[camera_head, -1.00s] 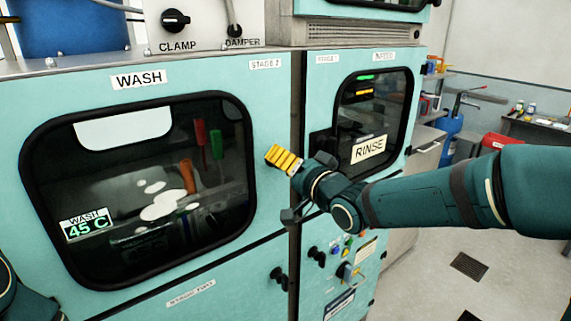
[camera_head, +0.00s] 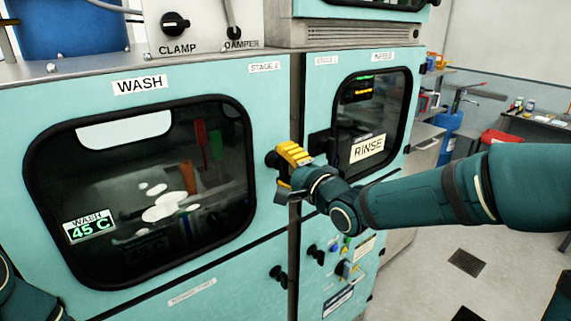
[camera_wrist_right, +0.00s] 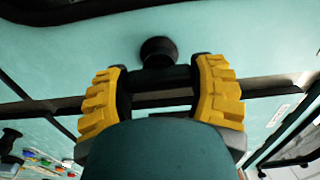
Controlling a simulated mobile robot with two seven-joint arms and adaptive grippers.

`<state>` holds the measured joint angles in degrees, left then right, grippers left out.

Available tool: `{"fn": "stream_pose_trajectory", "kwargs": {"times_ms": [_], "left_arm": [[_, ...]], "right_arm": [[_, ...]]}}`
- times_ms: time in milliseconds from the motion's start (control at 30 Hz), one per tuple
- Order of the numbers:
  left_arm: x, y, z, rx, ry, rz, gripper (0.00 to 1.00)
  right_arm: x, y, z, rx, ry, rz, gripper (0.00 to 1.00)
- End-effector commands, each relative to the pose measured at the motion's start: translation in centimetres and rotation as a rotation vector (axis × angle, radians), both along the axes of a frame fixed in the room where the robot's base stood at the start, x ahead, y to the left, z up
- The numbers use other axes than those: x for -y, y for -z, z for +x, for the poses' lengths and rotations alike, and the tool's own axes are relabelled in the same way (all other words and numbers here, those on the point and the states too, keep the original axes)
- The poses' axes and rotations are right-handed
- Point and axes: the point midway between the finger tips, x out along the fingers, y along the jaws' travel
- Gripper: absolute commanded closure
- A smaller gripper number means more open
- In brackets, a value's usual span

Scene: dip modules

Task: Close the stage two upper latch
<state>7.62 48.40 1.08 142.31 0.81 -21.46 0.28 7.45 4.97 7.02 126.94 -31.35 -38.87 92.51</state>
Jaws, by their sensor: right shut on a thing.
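The stage two upper latch (camera_head: 271,160) is a black knob on the teal wash panel, right of the big window. It also shows in the right wrist view (camera_wrist_right: 157,50), with its dark lever running down between my fingers. My right gripper (camera_head: 290,163) is at this latch, its yellow-padded fingers on either side of the lever. In the right wrist view my right gripper (camera_wrist_right: 160,76) is shut on the latch. Part of the lever is hidden by the gripper. My left gripper is out of view.
A lower black latch (camera_head: 279,276) sits below on the same panel side. The wash window (camera_head: 140,215) is to the left, the rinse window (camera_head: 366,120) to the right. Knobs and buttons (camera_head: 340,250) are below my right wrist. Open floor (camera_head: 500,255) lies at right.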

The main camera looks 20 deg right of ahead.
Motion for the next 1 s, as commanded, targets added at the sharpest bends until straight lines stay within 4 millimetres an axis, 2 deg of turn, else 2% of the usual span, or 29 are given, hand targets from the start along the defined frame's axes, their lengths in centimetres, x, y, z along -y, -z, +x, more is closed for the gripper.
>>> {"fn": "stream_pose_trajectory", "kwargs": {"times_ms": [567,600,667,700,1000], "left_arm": [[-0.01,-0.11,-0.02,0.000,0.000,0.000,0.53],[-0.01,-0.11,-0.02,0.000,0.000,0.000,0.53],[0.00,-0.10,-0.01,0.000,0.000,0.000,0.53],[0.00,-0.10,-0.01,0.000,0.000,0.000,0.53],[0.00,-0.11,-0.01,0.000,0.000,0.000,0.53]], "right_arm": [[-0.03,0.06,-0.01,-0.013,0.000,0.032,0.75],[-0.03,0.06,-0.01,-0.013,0.000,0.032,0.30],[-0.03,0.06,-0.01,-0.013,0.000,0.032,0.09],[-0.03,0.05,-0.01,-0.012,0.000,0.031,0.06],[0.03,0.01,-0.08,-0.011,0.000,0.030,0.06]]}}
